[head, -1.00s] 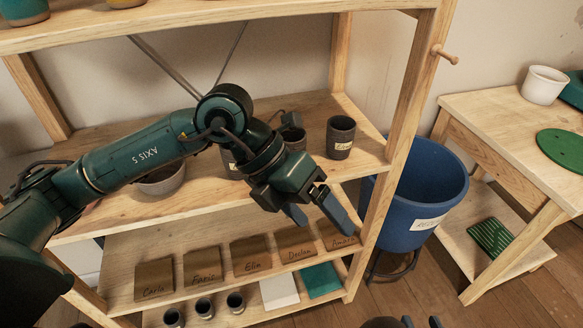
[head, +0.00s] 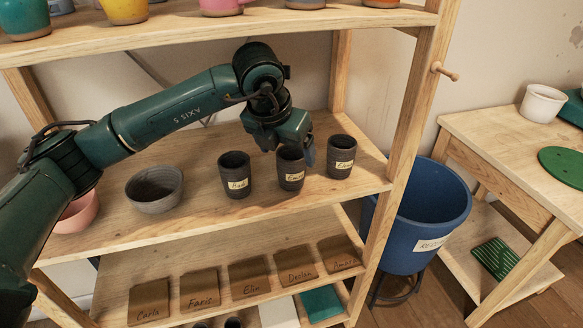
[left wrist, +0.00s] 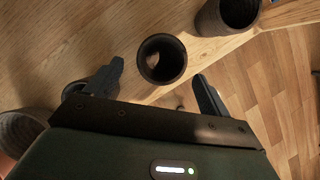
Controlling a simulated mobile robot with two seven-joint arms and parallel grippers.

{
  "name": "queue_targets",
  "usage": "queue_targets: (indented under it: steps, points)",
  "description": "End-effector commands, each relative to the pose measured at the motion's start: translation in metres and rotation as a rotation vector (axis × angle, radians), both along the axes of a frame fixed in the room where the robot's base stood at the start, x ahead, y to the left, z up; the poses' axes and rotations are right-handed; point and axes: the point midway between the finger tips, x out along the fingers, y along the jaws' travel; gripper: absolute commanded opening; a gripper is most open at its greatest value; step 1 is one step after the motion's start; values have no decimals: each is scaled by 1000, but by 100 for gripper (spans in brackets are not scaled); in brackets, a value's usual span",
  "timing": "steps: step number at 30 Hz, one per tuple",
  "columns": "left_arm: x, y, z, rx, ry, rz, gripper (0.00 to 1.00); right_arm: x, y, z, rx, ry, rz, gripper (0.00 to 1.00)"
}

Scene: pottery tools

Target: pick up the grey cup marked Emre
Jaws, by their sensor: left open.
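Three dark grey cups with paper labels stand upright in a row on the middle shelf. The middle cup (head: 291,170) has a small label that seems to read Emre. My left gripper (head: 290,147) is open and empty, at this cup's rim in the head view, hiding part of its top. In the left wrist view the cup (left wrist: 162,60) shows its open mouth between the two spread fingers (left wrist: 160,76), with gaps on both sides. I cannot tell whether a finger touches it. My right gripper is not in view.
A left cup (head: 235,175) and a right cup (head: 340,157) flank it closely. A grey bowl (head: 154,190) and a pink bowl (head: 77,214) stand farther left. The upper shelf (head: 180,33) overhangs, and a wooden post (head: 404,140) rises at the right.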

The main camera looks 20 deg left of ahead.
Motion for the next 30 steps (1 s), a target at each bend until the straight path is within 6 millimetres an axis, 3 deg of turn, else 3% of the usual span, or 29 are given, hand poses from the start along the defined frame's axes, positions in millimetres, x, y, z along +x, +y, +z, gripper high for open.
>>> queue_targets:
  steps: [6, 15, 24, 30]
  points:
    - [14, -3, 0, 0, 1, 0, 81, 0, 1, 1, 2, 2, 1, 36]
    - [29, -6, -43, 0, 2, -1, 81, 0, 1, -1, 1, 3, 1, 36]
    - [30, -7, -47, -1, 1, -3, 81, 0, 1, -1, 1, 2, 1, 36]
    - [30, -6, -47, -1, 1, -3, 65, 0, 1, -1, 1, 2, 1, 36]
